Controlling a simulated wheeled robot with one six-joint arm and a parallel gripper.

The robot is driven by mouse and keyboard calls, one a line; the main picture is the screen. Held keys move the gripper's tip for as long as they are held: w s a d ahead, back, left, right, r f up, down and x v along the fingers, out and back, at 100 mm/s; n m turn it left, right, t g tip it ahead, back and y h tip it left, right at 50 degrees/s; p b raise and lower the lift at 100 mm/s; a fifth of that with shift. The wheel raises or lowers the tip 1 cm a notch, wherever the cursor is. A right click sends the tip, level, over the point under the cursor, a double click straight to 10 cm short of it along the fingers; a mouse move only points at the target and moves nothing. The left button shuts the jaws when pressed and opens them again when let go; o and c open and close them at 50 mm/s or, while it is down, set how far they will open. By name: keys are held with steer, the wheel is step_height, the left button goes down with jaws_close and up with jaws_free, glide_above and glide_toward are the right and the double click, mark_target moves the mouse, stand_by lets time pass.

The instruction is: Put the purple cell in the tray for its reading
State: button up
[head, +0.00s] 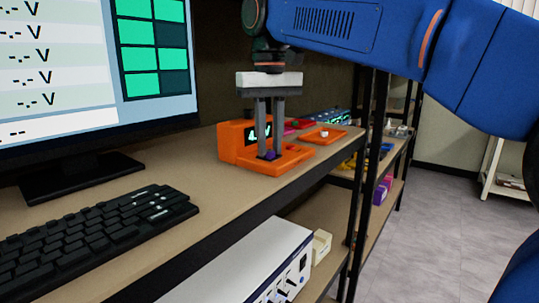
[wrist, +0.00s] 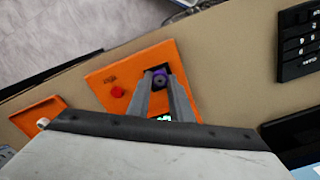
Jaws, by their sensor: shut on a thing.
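The purple cell (wrist: 159,80) is between the fingertips of my gripper (wrist: 160,88), which is shut on it. In the head view my gripper (head: 267,155) points straight down over the base of the orange reader (head: 233,145), and a little purple of the cell (head: 270,154) shows at the fingertips. The cell is at a dark slot in the orange base in the wrist view; I cannot tell whether it is fully seated. The reader's lit display is partly hidden behind my fingers. A red button (wrist: 118,92) is on the base beside the slot.
A small orange tray (head: 325,135) with a white item stands behind the reader. A keyboard (head: 95,232) and a monitor (head: 85,90) are at the left. The bench's front edge runs close to the reader. A white instrument (head: 250,265) is on the shelf below.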

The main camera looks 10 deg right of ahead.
mark_target(270, 150)
steer(key=shift+r, duration=0.2)
stand_by(0.5)
steer(key=shift+r, duration=2.3)
